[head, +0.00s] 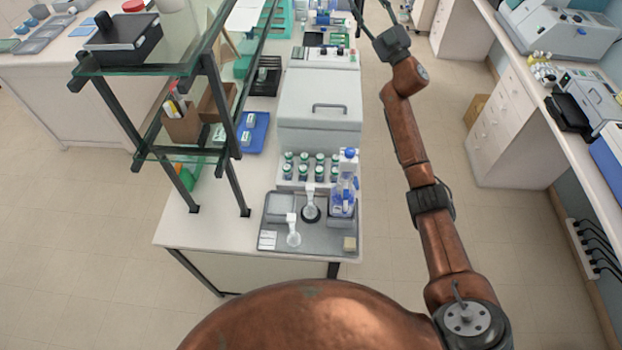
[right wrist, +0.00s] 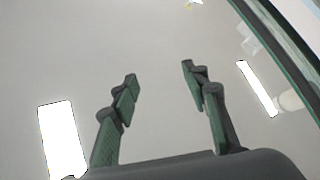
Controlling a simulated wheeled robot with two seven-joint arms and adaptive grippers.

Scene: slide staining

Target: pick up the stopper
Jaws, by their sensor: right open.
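In the head view, two small clear vessels with pale tops stand on a grey tray (head: 270,243) at the bench's near end. The front vessel (head: 294,239) has a whitish piece (head: 291,217) on it. The rear vessel (head: 311,212) sits at a black ring, with a whitish piece (head: 308,187) on top. I cannot tell which piece is the stopper. My right gripper (head: 373,8) is at the top edge, far from the tray. In the right wrist view its jaws (right wrist: 160,78) are open and empty. My left gripper is not in view.
A blue-topped bottle (head: 347,187) stands at the tray's right rear, before a rack of several green-capped vials (head: 303,172). A grey box (head: 320,110) is behind. A glass-shelved frame (head: 215,95) rises at the left. The right wrist view shows a plain surface with bright panels (right wrist: 63,138).

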